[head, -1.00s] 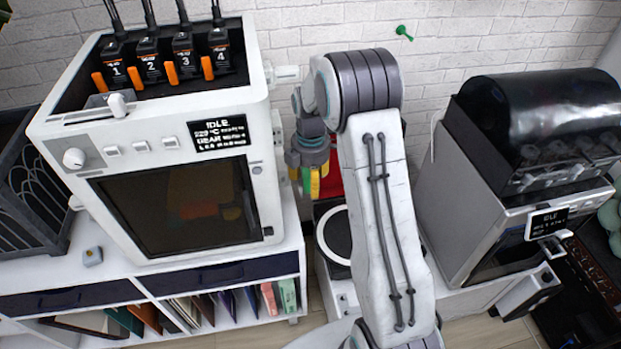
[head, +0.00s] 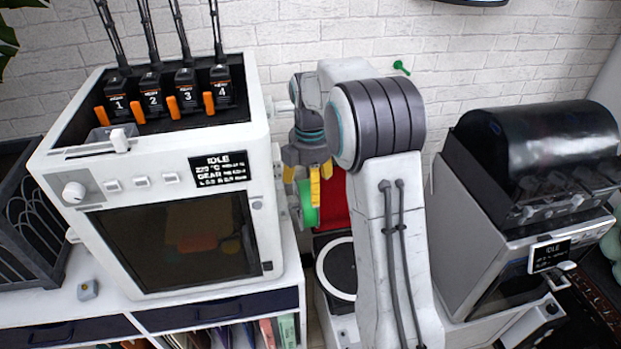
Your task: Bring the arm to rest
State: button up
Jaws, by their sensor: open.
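My gripper (head: 316,178) hangs pointing down between the white 3D printer on the left and my arm's thick elbow. Its yellow-tipped fingers are open. A green round thing (head: 308,204) shows just below and behind the fingers, partly hidden by them; I see no firm hold on it. My arm (head: 390,230) rises from the bottom of the view, bends at the grey ribbed elbow and reaches over to the gripper.
The white printer (head: 262,185), showing IDLE, stands close left of my gripper. A grey machine with a black hood (head: 535,135) stands at right. A red thing (head: 334,205) and a white-ringed black disc (head: 337,268) lie behind and below. A green pin (head: 401,67) is on the wall.

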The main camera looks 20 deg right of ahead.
jog(key=shift+s+r, duration=0.1)
jog(key=shift+r, duration=0.7)
jog(key=shift+m, duration=1.1)
jog(key=m, duration=0.1)
jog(key=w+m, duration=0.1)
jog(key=m, duration=0.1)
jog(key=shift+d, duration=0.1)
jog(key=shift+s+f+m, duration=0.2)
jog(key=shift+f+m, duration=0.15)
jog(key=shift+m, duration=0.65)
jog(key=s+a+f+m+g, duration=0.15)
jog(key=s+f+m, duration=0.25)
jog(key=s+m, duration=0.5)
jog(key=s+a+r+t, duration=0.2)
jog(key=s+r, duration=0.3)
jog(key=s, duration=0.4)
jog(key=s+a+r+t, duration=0.3)
jog(key=s+r, duration=0.2)
jog(key=s, duration=0.3)
jog(key=shift+s+a+n+t, duration=0.2)
jog(key=shift+s+n+t, duration=0.1)
jog(key=shift+s+t, duration=0.05)
